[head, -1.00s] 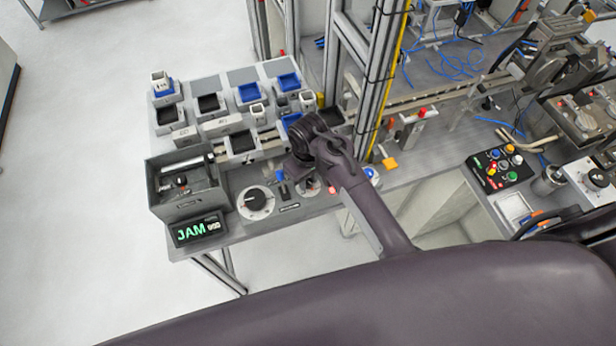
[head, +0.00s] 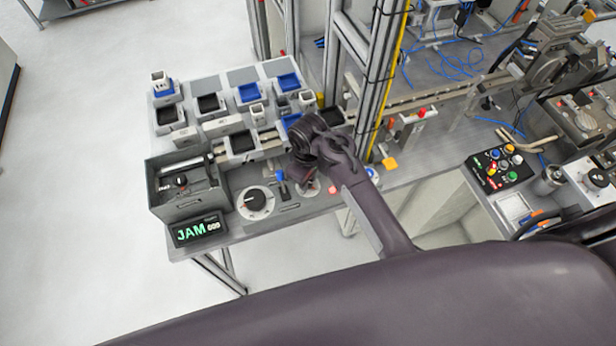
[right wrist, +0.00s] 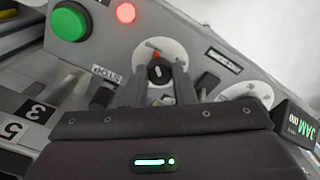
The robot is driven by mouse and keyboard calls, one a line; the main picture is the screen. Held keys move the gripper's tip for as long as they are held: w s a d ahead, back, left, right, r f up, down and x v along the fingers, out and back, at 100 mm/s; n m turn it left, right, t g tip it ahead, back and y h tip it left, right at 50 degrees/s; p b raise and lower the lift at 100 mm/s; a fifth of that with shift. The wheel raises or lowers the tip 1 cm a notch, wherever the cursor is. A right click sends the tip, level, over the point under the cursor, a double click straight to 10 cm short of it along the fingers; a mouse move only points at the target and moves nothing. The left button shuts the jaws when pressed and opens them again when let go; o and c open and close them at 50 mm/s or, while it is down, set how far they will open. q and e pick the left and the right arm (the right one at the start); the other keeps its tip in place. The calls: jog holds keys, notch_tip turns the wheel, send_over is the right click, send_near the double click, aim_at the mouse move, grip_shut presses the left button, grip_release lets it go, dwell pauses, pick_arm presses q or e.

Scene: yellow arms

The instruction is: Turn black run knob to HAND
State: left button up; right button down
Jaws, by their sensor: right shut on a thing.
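The black run knob (right wrist: 160,72) sits on a round white dial plate (right wrist: 176,52) on the grey panel. In the right wrist view, the two fingers of my right gripper (right wrist: 160,84) are at its sides, shut on it. A small red mark shows on the plate above the knob. In the head view my right gripper (head: 304,180) is down at the plate and hides most of the knob. The lettering around the knob is too small to read. My left gripper is not in view.
A larger dial with a black knob (head: 255,201) is beside it, left in the head view. A JAM display (head: 198,230) stands at the panel's front corner, by a grey box (head: 190,209). A green button (right wrist: 69,22) and red light (right wrist: 126,12) are close to the gripper.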

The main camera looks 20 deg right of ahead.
jog(key=c, duration=1.2)
grip_release()
